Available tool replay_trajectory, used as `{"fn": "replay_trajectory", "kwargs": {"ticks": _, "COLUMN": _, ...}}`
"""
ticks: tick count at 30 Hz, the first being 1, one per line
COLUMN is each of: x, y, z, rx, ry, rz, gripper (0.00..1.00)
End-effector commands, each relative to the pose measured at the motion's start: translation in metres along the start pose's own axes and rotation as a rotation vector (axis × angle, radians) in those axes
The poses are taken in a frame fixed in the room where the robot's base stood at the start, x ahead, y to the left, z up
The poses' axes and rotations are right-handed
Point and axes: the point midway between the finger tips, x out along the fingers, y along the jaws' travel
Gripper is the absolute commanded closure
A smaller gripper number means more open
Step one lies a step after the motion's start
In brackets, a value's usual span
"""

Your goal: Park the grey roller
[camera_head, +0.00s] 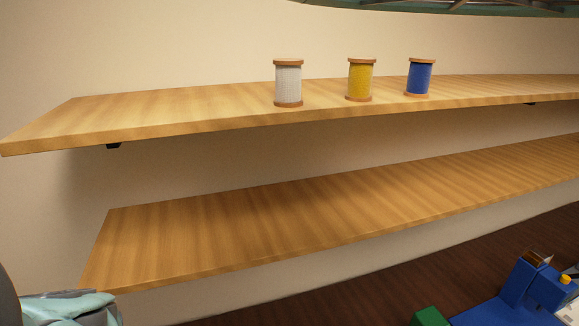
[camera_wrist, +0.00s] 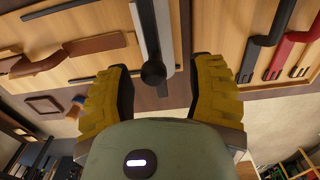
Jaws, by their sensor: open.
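I cannot make out a grey roller for certain in either view. In the wrist view my gripper (camera_wrist: 160,70) is open, with its two yellow ribbed fingers spread wide apart. A dark bar with a round black end (camera_wrist: 152,72) shows between the fingers, in front of a pale grey strip (camera_wrist: 166,40). I cannot tell how far it is from the fingers, and neither finger visibly touches it.
A white spool (camera_head: 288,84), a yellow spool (camera_head: 360,80) and a blue spool (camera_head: 420,78) stand on the upper shelf (camera_head: 180,108). The lower shelf (camera_head: 250,220) is bare. A wooden board (camera_wrist: 215,45) carries black and red tools. A blue fixture (camera_head: 525,290) stands lower right.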

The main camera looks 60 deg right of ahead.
Motion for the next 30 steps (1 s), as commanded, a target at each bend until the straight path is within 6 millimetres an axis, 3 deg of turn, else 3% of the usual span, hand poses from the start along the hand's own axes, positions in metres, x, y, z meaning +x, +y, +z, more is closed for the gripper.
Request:
{"fn": "replay_trajectory", "kwargs": {"ticks": 16, "x": -0.041, "y": 0.0, "z": 0.0, "rx": 0.0, "ry": 0.0, "rz": -0.001, "gripper": 0.45}}
{"fn": "replay_trajectory", "kwargs": {"ticks": 30, "x": -0.042, "y": 0.0, "z": -0.001, "rx": 0.001, "ry": 0.001, "rz": 0.0, "gripper": 0.45}}
